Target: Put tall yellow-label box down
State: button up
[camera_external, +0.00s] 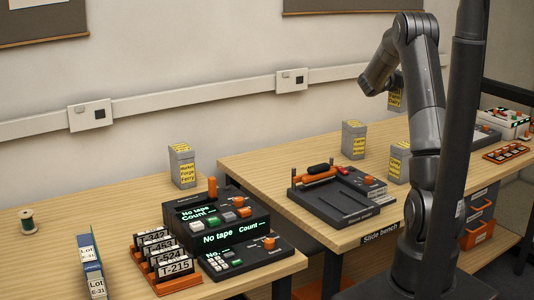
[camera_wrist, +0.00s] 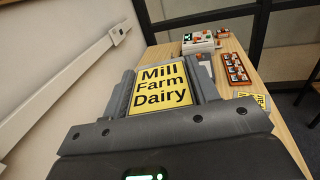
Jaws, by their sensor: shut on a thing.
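A grey box with a yellow label (camera_wrist: 165,88) reading "Mill Farm Dairy" sits between the fingers of my gripper (camera_wrist: 166,76), which is shut on it. In the external view this box (camera_external: 396,100) shows partly behind my arm, raised above the right-hand bench, its label lines too small to read fully. Other grey boxes with yellow labels stand upright: one on the left table (camera_external: 181,167), one at the back of the right bench (camera_external: 353,140), and one beside my arm (camera_external: 397,166), partly hidden.
The slide bench (camera_external: 270,165) carries a dark device (camera_external: 335,200) with an orange handle. Farther right are an orange-framed tray (camera_external: 506,152) and a white-and-green device (camera_external: 505,122). The left table holds a counter console (camera_external: 225,230), labelled cards and a thread spool (camera_external: 27,221). A wall runs behind both.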

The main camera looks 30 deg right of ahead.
jog(key=s+d+m+g, duration=0.2)
jog(key=s+d+g, duration=0.1)
jog(key=s+d, duration=0.5)
notch_tip(320, 180, down, 9)
jog(key=s+a, duration=0.1)
jog(key=w+a+f, duration=0.4)
jog(key=w+f, duration=0.6)
jog(key=f, duration=0.2)
jog(key=shift+w, duration=0.4)
jog(key=shift+f, duration=0.15)
jog(key=o, duration=1.6)
jog(key=shift+f, duration=0.1)
